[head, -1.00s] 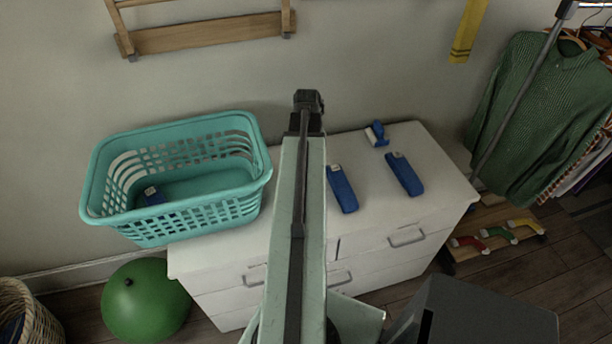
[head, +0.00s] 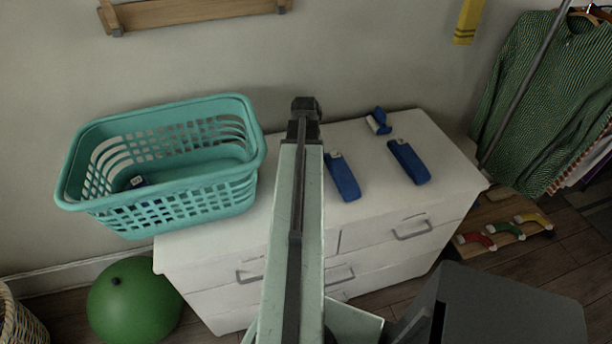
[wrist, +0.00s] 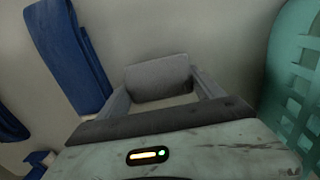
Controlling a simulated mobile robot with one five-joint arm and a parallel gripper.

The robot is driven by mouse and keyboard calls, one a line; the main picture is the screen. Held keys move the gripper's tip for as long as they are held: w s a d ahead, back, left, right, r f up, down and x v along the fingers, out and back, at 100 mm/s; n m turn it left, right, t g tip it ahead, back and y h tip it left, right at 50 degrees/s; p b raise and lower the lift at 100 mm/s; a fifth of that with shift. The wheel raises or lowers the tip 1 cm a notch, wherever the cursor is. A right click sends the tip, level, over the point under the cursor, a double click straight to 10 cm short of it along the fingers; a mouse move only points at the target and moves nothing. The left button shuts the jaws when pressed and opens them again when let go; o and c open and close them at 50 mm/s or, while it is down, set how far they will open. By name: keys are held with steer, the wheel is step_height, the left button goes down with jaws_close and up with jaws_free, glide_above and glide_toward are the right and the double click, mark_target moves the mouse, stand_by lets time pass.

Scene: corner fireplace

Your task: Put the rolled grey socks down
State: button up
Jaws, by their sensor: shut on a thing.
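The rolled grey socks (wrist: 158,78) show in the wrist view as a dark grey bundle between the two fingers of my gripper (wrist: 162,88). The gripper is shut on them. A pale surface lies behind them; I cannot tell whether the socks touch it. In the head view my gripper (head: 305,107) is at the far end of my arm, over the back of the white dresser (head: 232,235), between the basket and the blue things. The socks cannot be made out there, hidden by my arm and wrist.
A teal laundry basket (head: 190,200) stands on the dresser's left, with a small blue thing (head: 137,182) inside. Two long blue bundles (head: 342,178) (head: 409,162) and a smaller blue piece (head: 378,121) lie on the right. Clear top remains around them. A green ball (head: 135,300) is on the floor.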

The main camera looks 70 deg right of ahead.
steer(key=shift+r, duration=0.1)
steer(key=o, duration=1.3)
steer(key=shift+o, duration=0.2)
step_height(320, 180, up, 12)
steer(key=p, duration=1.2)
